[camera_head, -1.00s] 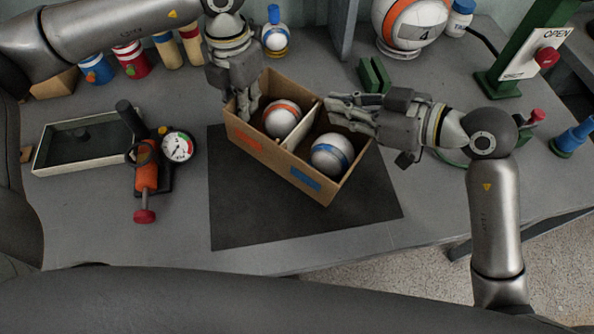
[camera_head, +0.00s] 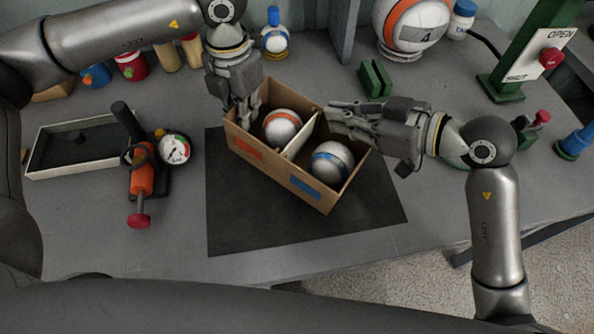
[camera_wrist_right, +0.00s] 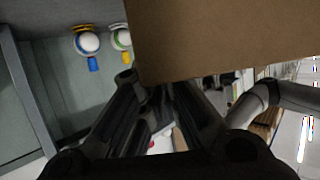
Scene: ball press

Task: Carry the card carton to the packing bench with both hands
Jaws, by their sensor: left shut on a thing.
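The card carton (camera_head: 270,164) is an open brown box with a divider, set at an angle over a dark mat. It holds an orange-banded ball (camera_head: 282,127) and a blue-banded ball (camera_head: 331,163). My left gripper (camera_head: 242,110) is shut on the carton's left wall. My right gripper (camera_head: 336,119) is at the carton's right wall, its fingers partly over the rim. In the right wrist view the carton (camera_wrist_right: 225,40) fills the upper right, just past my fingers. Whether the right fingers grip the wall is unclear. The carton's underside is hidden.
The dark mat (camera_head: 240,230) lies on the grey bench. A green press with an OPEN sign (camera_head: 548,45) stands right. A small green block (camera_head: 375,80) and large ball (camera_head: 412,25) are behind.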

